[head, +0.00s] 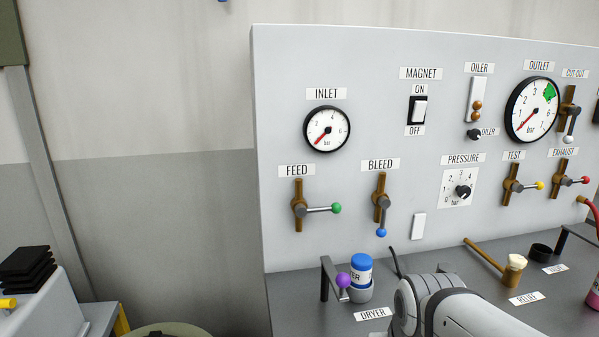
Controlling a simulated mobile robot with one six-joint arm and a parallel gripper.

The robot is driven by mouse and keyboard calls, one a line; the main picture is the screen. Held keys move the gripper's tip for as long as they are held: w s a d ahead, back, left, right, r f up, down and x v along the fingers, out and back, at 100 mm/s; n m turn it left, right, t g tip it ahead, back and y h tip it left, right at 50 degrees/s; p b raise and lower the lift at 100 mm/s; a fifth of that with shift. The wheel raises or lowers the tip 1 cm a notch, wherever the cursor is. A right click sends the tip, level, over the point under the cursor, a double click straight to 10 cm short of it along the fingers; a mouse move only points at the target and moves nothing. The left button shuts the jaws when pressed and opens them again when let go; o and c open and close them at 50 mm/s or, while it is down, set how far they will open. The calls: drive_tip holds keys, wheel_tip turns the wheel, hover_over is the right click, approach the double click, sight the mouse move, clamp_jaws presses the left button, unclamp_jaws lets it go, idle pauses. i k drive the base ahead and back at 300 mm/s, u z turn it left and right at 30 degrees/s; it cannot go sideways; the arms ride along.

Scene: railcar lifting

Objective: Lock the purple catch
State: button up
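The purple catch shows as a purple ball knob (343,280) at the dryer station on the grey bench. It sits in front of a dark bracket (325,280) and beside a grey cup (359,293). A canister with a blue cap (361,262) stands in the cup. The knob partly overlaps the cup and canister in this view. I cannot tell from here whether the catch is locked. My white arm (455,308) reaches in from the lower right, to the right of the dryer. My gripper cannot be made out.
A grey panel (285,130) with gauges and valve levers stands behind the bench. A red hose (591,212) is at the right edge.

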sight(339, 282)
drive_tip(key=z, duration=1.2)
drive_tip(key=k, duration=1.5)
drive_tip(key=u, duration=0.35)
drive_tip(key=i, duration=1)
drive_tip(key=u, duration=0.05)
